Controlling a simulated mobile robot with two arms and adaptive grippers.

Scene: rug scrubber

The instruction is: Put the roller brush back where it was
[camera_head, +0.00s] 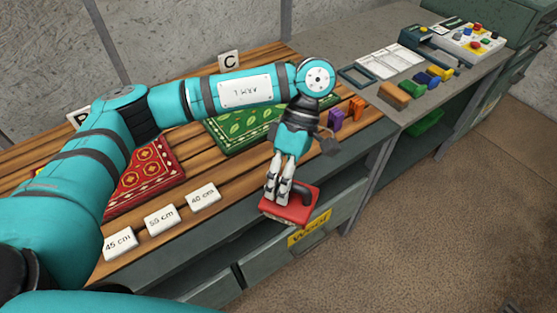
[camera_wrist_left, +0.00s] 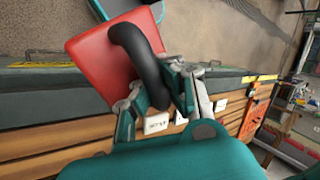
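A red-topped brush (camera_head: 296,206) with a black curved handle is at the front edge of the slatted table, above the yellow "Wool" label. I cannot tell from its shape whether it is the roller brush; its underside is mostly hidden. My left gripper (camera_head: 279,190) points down at it. In the left wrist view, the fingers (camera_wrist_left: 157,100) are on either side of the black handle (camera_wrist_left: 143,55) and appear shut on it, with the red top (camera_wrist_left: 95,62) beyond. I cannot tell whether the brush touches the table. My right gripper is not in view.
A red rug (camera_head: 150,175) and a green rug (camera_head: 235,130) lie on the slats. Purple (camera_head: 335,118) and orange (camera_head: 357,106) pieces stand behind the gripper. Several coloured blocks sit on the grey bench (camera_head: 400,116).

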